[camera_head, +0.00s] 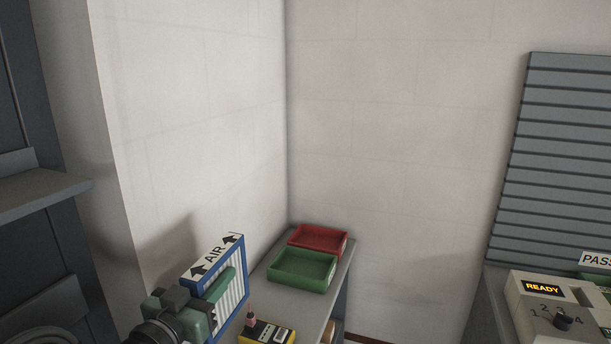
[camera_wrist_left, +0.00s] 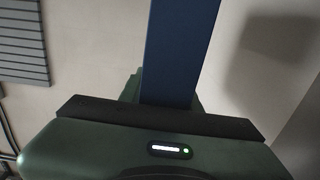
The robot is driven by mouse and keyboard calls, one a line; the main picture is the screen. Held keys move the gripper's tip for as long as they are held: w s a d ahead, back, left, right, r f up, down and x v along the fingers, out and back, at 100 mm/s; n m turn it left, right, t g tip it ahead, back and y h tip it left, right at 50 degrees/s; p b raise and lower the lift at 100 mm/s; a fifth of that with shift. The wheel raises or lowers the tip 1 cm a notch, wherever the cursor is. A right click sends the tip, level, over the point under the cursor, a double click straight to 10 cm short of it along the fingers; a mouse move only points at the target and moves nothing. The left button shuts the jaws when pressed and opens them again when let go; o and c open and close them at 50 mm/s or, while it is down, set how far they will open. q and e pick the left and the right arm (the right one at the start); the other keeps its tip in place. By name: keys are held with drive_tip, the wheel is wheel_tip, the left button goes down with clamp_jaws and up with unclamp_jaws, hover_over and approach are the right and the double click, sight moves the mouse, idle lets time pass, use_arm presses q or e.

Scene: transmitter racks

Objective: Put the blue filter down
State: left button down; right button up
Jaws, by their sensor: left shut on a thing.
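The blue filter (camera_head: 240,279) has a blue frame, a pale pleated face and a white top edge marked AIR with black arrows. It is upright and tilted in the head view, in front of the left wall. My left gripper (camera_head: 208,302) is shut on its near side. In the left wrist view the filter's blue frame (camera_wrist_left: 180,50) rises from between the jaws, and most of the filter is outside that view. My right gripper is in neither view.
A grey bench (camera_head: 258,293) in the corner holds a green tray (camera_head: 303,270), a red tray (camera_head: 319,239) behind it, and a yellow and black device (camera_head: 266,333). Both trays look empty. At right stands a beige box (camera_head: 550,303) reading READY, below a grey louvred panel (camera_head: 560,160).

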use_arm(q)
drive_tip(key=f, duration=0.1)
drive_tip(key=f+y, duration=0.1)
drive_tip(key=shift+s+f+n, duration=0.3)
drive_tip(key=shift+f, duration=0.05)
drive_tip(key=s+f+n+y, duration=0.1)
drive_tip(key=s+f, duration=0.2)
drive_tip(key=s, duration=0.3)
drive_tip(key=s+a+f+n+y, duration=0.1)
drive_tip(key=s+f+y, duration=0.1)
drive_tip(key=s+f, duration=0.2)
drive_tip(key=s+a+f+n+y, duration=0.1)
drive_tip(key=s+f, duration=0.2)
drive_tip(key=s, duration=0.6)
drive_tip(key=shift+s+f+t+y, duration=0.3)
drive_tip(key=shift+s+f+t, duration=0.1)
